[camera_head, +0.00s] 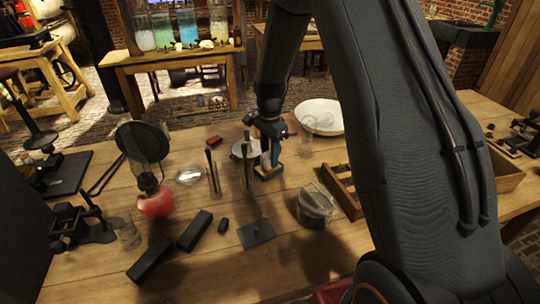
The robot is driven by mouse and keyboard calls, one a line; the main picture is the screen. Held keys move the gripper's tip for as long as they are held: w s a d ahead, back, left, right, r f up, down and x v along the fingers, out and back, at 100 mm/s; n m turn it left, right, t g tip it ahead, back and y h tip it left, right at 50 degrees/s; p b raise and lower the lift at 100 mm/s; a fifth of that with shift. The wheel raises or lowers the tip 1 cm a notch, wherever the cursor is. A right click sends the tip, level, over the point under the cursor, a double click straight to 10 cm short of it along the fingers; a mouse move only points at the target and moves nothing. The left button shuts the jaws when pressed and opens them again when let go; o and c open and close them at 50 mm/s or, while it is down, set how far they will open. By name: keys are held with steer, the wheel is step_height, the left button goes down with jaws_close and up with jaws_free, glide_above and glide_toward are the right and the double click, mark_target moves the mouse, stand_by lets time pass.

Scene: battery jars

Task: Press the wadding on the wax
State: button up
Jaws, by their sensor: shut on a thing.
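My gripper (268,142) is over the back middle of the wooden table, beside a pale round dish (246,149) and in front of a white bowl (322,106). It is shut on a small dark-blue and tan thing (274,158), partly hidden by the fingers. The lower end of this thing is at or just above a dark block (268,173); I cannot tell whether they touch. I cannot pick out the wadding or the wax for sure. A glass jar (316,207) with murky contents stands at the front middle.
An oil lamp with a red base (156,204) and a clear tumbler (128,234) stand at left. A wooden rack (342,192) is right of the jar. My arm hides much of the right.

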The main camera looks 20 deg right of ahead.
stand_by(0.4)
steer(key=shift+r+p, duration=2.1)
steer(key=shift+r, duration=1.4)
